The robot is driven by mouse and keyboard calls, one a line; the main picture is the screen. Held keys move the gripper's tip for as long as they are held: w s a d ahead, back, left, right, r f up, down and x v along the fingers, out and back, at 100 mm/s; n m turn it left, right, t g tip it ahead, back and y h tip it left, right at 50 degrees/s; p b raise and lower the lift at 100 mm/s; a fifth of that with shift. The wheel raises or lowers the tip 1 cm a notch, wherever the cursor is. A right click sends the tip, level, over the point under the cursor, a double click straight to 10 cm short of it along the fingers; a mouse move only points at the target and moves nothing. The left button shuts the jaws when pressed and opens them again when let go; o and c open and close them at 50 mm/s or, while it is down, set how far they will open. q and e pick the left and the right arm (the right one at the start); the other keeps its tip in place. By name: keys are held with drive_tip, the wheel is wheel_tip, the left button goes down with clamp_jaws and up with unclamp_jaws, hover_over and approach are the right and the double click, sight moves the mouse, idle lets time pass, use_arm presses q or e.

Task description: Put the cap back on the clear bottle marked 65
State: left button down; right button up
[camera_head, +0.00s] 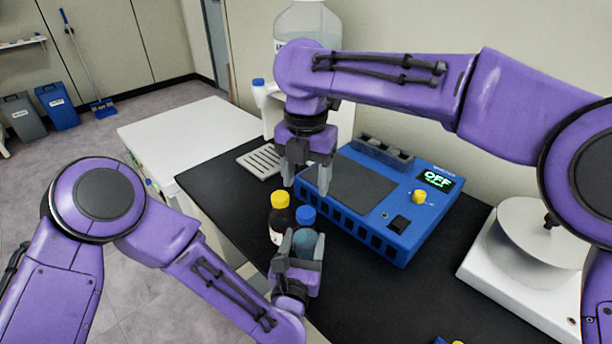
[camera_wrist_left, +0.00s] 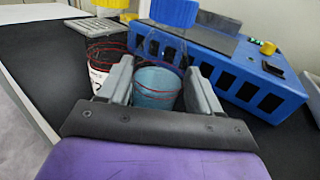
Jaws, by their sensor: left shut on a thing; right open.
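A clear bottle with blue liquid (camera_head: 305,243) stands at the front of the black bench; no number on it is readable. A blue cap (camera_head: 305,214) sits at its top; whether it is tight cannot be told. My left gripper (camera_head: 296,260) is shut around the bottle's body. In the left wrist view the bottle (camera_wrist_left: 156,88) is between the fingers, with the blue cap (camera_wrist_left: 175,12) above it. My right gripper (camera_head: 306,188) is open and empty, pointing down above and behind the cap, apart from it.
A dark bottle with a yellow cap (camera_head: 280,215) stands close to the left. Behind is a blue device (camera_head: 390,210) with an "OFF" display. A grey slotted tray (camera_head: 260,161) lies at the back left. A white device with a metal bowl (camera_head: 535,240) stands right.

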sight(306, 212)
wheel_tip(306, 212, down, 8)
drive_tip(key=shift+f, duration=0.1)
idle(0.4)
